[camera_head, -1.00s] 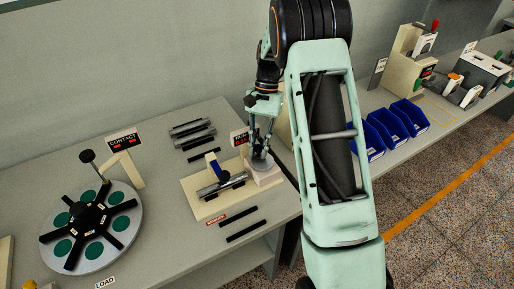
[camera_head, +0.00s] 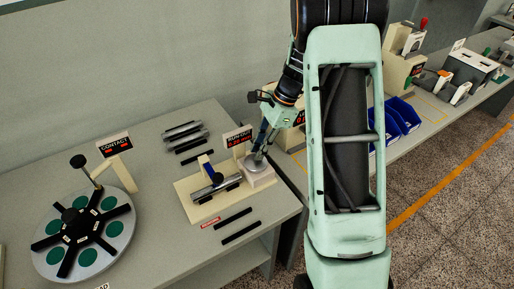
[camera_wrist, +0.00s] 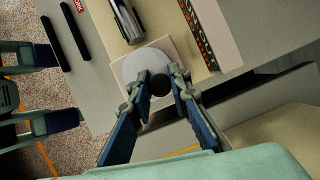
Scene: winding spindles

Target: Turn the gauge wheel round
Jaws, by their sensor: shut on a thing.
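The gauge wheel is a pale grey disc (camera_head: 255,166) on a cream block at the right end of the run-out fixture (camera_head: 190,192). In the wrist view the wheel (camera_wrist: 136,66) lies between and beyond my fingertips, with a dark round knob (camera_wrist: 160,86) near its edge. My gripper (camera_head: 263,145) points down at the wheel. In the wrist view my gripper (camera_wrist: 157,84) has its two fingers closed on the knob from both sides. A metal spindle (camera_head: 217,187) lies on the fixture beside the wheel.
A round turntable (camera_head: 120,237) with green pads and a CONTACT sign (camera_head: 115,145) is at left. Loose spindles (camera_head: 182,131) lie behind the fixture, and dark bars (camera_head: 241,233) in front. Blue bins (camera_head: 403,115) stand right, beyond my arm.

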